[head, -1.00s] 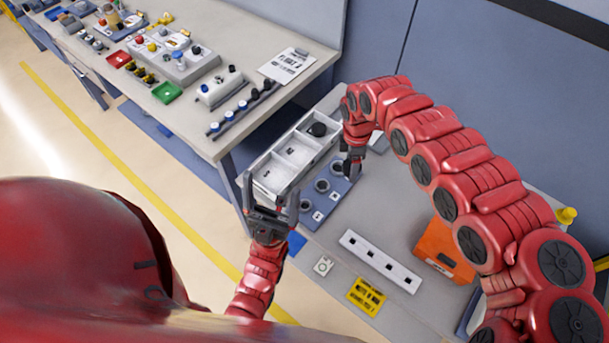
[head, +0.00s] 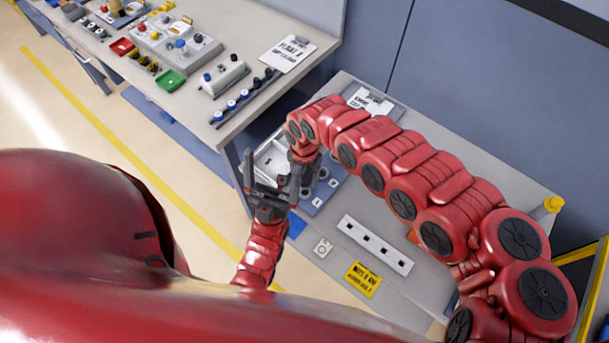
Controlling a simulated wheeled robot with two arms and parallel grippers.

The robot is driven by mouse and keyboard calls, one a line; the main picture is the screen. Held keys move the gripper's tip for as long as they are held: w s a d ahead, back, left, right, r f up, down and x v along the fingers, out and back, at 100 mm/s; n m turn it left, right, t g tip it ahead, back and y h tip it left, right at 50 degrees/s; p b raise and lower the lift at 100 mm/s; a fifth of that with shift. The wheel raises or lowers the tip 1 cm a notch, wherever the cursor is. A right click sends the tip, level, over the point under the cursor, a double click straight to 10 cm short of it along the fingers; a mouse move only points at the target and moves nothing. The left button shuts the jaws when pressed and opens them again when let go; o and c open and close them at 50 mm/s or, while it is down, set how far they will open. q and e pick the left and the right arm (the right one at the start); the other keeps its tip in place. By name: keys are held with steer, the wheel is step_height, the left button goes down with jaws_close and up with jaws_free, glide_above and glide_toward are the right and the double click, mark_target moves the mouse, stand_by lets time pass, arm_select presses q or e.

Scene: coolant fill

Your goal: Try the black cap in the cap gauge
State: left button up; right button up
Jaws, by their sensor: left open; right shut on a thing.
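My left gripper (head: 271,174) is open and empty, fingers up, in front of the white compartment tray. My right gripper (head: 302,172) points down beside it, close to the near part of the cap gauge, and is shut on a small dark thing. This looks like the black cap, but the fingers hide most of it. The cap gauge (head: 314,203) is a blue-grey plate with ring sockets and small white labels. My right arm and the grippers cover part of it. I cannot tell whether the held cap touches a socket.
The white tray (head: 262,158) is mostly hidden behind my arms. A white strip with square holes (head: 375,245) and a yellow label (head: 362,280) lie in front.

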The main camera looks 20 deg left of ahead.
mark_target(305, 176)
steer(key=shift+f+b, duration=2.15)
steer(key=shift+f, duration=0.5)
steer(key=shift+f+b, duration=1.25)
steer(key=o, duration=1.4)
steer(key=shift+r, duration=0.1)
steer(key=shift+w+r, duration=0.1)
steer(key=shift+r, duration=0.2)
step_height(305, 176, up, 5)
steer(key=shift+w+r, duration=0.1)
steer(key=r+p, duration=0.2)
steer(key=r, duration=0.2)
steer(key=r+p, duration=0.6)
steer(key=r, duration=0.1)
steer(key=shift+s+r, duration=0.25)
steer(key=shift+r, duration=0.05)
